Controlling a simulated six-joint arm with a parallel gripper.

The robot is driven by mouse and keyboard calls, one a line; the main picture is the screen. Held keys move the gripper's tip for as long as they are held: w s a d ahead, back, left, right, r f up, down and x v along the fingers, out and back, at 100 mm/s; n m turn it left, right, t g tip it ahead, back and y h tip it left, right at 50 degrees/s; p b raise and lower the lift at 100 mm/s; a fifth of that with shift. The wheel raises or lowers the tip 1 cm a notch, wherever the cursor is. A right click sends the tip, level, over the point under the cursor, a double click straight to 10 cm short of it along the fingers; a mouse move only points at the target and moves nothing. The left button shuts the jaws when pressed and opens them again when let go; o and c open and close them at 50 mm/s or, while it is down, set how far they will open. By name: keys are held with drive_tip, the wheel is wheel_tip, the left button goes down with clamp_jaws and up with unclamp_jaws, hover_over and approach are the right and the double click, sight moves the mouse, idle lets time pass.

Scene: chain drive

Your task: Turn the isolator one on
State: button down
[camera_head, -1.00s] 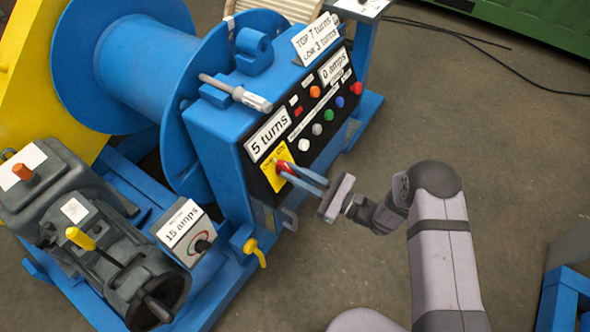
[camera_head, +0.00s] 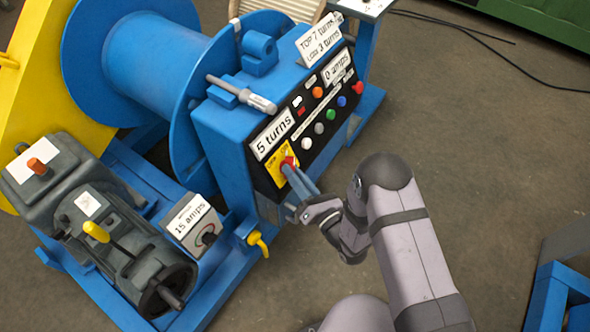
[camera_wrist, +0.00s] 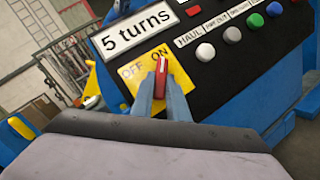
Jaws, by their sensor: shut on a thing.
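The isolator is a red rotary knob on a yellow plate (camera_head: 283,153) marked OFF and ON, low on the black control panel. In the wrist view the red knob (camera_wrist: 161,77) has its white-lined upper end pointing up at the word ON, with OFF to the left on the yellow plate (camera_wrist: 180,77). My gripper (camera_wrist: 161,92) is shut on the red knob, one blue finger on each side of it. In the head view my gripper (camera_head: 292,170) reaches the panel from the lower right, and its fingers partly hide the knob (camera_head: 289,161).
A "5 turns" display (camera_head: 272,134) sits just above the isolator. Coloured push buttons, including a white one (camera_head: 305,143), line the panel to the right. A yellow-handled lever (camera_head: 258,243) hangs below left. Open floor lies to the right of the panel.

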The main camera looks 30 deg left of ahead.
drive_tip(key=shift+m+t+h, duration=0.3)
drive_tip(key=shift+m+t, duration=0.1)
drive_tip(key=shift+m, duration=0.4)
drive_tip(key=c, duration=1.7)
unclamp_jaws()
drive_tip(key=shift+b+v, duration=0.3)
drive_tip(key=shift+v, duration=3.35)
drive_tip(key=shift+r, duration=0.1)
